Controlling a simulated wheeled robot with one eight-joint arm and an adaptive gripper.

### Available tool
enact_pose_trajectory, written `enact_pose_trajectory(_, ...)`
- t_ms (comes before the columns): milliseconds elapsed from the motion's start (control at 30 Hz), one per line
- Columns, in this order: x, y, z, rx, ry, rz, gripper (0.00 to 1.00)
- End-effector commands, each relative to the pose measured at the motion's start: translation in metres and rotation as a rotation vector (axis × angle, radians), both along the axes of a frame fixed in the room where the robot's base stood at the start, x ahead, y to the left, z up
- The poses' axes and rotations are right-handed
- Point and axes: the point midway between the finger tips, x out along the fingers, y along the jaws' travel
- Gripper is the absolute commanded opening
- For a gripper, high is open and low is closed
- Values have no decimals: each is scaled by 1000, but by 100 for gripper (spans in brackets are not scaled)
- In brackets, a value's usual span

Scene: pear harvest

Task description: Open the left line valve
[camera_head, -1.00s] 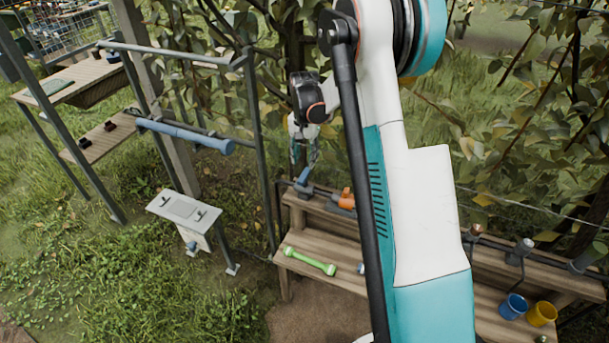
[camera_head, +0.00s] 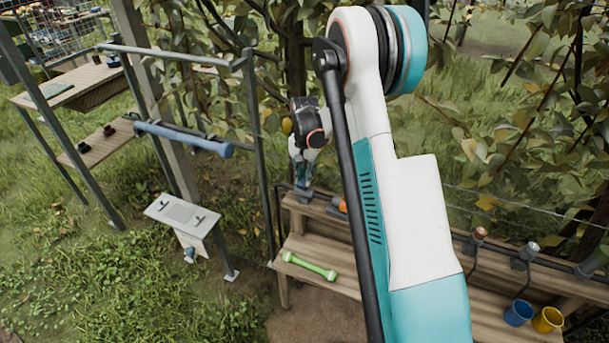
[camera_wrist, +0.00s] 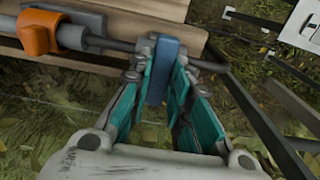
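In the wrist view the blue valve lever (camera_wrist: 165,65) stands between the two teal-padded fingers of my gripper (camera_wrist: 162,78). The fingers are apart, one on each side of it, with a narrow gap by the left finger; contact at the right finger is unclear. The lever sits on a dark pipe along the wooden bench. In the head view my gripper (camera_head: 302,176) is down at the lever at the bench's left end, and largely hides it. An orange fitting (camera_wrist: 38,32) on the grey pipe is left of the lever in the wrist view.
The bench (camera_head: 303,250) carries a green dumbbell-shaped tool (camera_head: 310,266). Blue (camera_head: 518,313) and yellow (camera_head: 547,319) cups are at its right. A metal post frame (camera_head: 258,150) and small white panel stand (camera_head: 182,215) are on the left. Foliage surrounds the arm.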

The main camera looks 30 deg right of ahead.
Motion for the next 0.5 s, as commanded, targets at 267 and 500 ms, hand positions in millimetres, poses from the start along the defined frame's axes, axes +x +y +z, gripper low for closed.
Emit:
enact_pose_trajectory(267, 0, 0, 0, 0, 0, 8, 0)
enact_pose_trajectory(500, 0, 0, 0, 0, 0, 84, 0)
